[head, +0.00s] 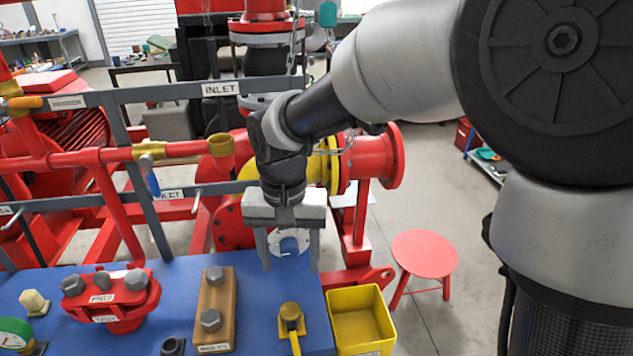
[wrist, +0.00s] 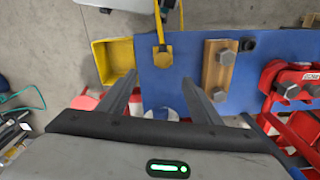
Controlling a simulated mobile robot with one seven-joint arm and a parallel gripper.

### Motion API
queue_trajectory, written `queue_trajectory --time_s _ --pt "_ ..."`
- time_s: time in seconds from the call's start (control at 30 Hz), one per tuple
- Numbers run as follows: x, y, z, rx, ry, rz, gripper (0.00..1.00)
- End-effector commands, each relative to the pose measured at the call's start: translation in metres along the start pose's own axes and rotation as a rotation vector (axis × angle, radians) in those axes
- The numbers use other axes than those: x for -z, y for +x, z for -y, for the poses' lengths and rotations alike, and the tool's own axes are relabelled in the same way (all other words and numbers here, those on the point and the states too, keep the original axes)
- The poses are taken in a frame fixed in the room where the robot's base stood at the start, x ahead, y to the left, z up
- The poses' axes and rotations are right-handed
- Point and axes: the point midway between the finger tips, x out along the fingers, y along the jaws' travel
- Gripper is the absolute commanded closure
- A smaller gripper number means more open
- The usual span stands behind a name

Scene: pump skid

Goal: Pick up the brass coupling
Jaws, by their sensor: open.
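A brass-coloured fitting (head: 291,312), which looks like the brass coupling, sits on the blue bench top (head: 262,290) near its right end. A yellow strap or handle runs from it toward the front. In the wrist view the fitting (wrist: 162,56) shows near the top, beyond the fingertips. My gripper (head: 292,268) points down over the back edge of the bench, behind the fitting and apart from it. In the wrist view my gripper (wrist: 158,76) is open with nothing held. A pale ring (head: 290,242) shows between the fingers; I cannot tell its depth.
A yellow bin (head: 360,318) stands right of the bench. A wooden block with bolts (head: 215,310) and a red bolted flange piece (head: 112,297) lie to the left. Red pipework and grey rails (head: 150,98) stand behind. A red stool (head: 425,250) is at the right.

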Motion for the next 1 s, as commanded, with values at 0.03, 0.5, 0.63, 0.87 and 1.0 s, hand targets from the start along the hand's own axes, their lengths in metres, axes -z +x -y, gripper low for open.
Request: queue_trajectory --time_s 0.03,0.5,0.63,0.87,1.0 --pt "0.0 0.008 0.006 0.001 -0.002 0.011 0.41" --pt "-0.002 0.097 0.01 0.0 -0.001 0.023 0.41" --pt "-0.002 0.118 0.01 0.0 0.0 0.022 0.41" --pt "-0.002 0.134 0.011 0.001 0.0 0.019 0.41" --pt "0.001 0.152 0.012 0.001 0.0 0.022 0.41"
